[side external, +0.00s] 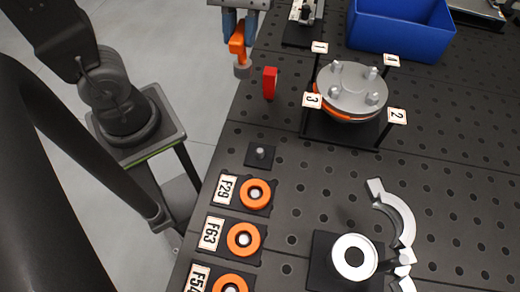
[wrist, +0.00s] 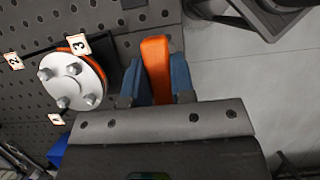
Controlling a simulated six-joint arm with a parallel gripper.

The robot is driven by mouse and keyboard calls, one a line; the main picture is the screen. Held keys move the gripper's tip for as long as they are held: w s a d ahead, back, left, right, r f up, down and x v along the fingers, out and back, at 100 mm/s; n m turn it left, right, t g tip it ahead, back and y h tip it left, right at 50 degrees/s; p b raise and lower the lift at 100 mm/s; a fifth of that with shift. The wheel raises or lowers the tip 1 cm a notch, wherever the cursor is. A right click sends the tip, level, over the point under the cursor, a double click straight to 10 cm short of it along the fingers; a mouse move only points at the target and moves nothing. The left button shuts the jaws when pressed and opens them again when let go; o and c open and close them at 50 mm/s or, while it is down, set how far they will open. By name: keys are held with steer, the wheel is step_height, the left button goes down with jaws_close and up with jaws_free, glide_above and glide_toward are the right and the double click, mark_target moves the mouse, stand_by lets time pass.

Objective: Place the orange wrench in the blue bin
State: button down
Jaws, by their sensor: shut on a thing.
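My gripper (side external: 238,32) is at the top of the side view, its blue fingers shut on the orange wrench (side external: 237,44). The wrench hangs down with a grey end, near the table's left edge. In the wrist view the orange handle (wrist: 156,62) shows between the two blue fingers of my gripper (wrist: 160,80). The blue bin (side external: 395,42) stands at the top right of the side view, to the right of my gripper. A small blue part of it shows at the lower left of the wrist view (wrist: 59,150). Its inside looks empty where visible.
A round flange with upright studs (side external: 352,88) and numbered tags stands below the bin. A red block (side external: 270,82) is near the table edge. Orange rings with tags (side external: 256,194), a white ring (side external: 354,257) and a curved silver clamp (side external: 400,220) lie nearer. The right side of the perforated table is clear.

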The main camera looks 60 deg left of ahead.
steer(key=shift+s+d+f, duration=0.55)
steer(key=shift+d+f, duration=1.2)
steer(key=shift+d, duration=0.1)
steer(key=shift+s+d+f, duration=0.55)
steer(key=shift+d+f, duration=1.2)
steer(key=shift+d, duration=0.1)
steer(key=shift+s+d+f, duration=0.55)
steer(key=shift+d+f, duration=1.2)
steer(key=shift+d, duration=0.1)
steer(key=shift+f, duration=0.1)
steer(key=shift+f, duration=0.15)
steer(key=c, duration=1)
jaws_free()
steer(key=shift+o, duration=0.2)
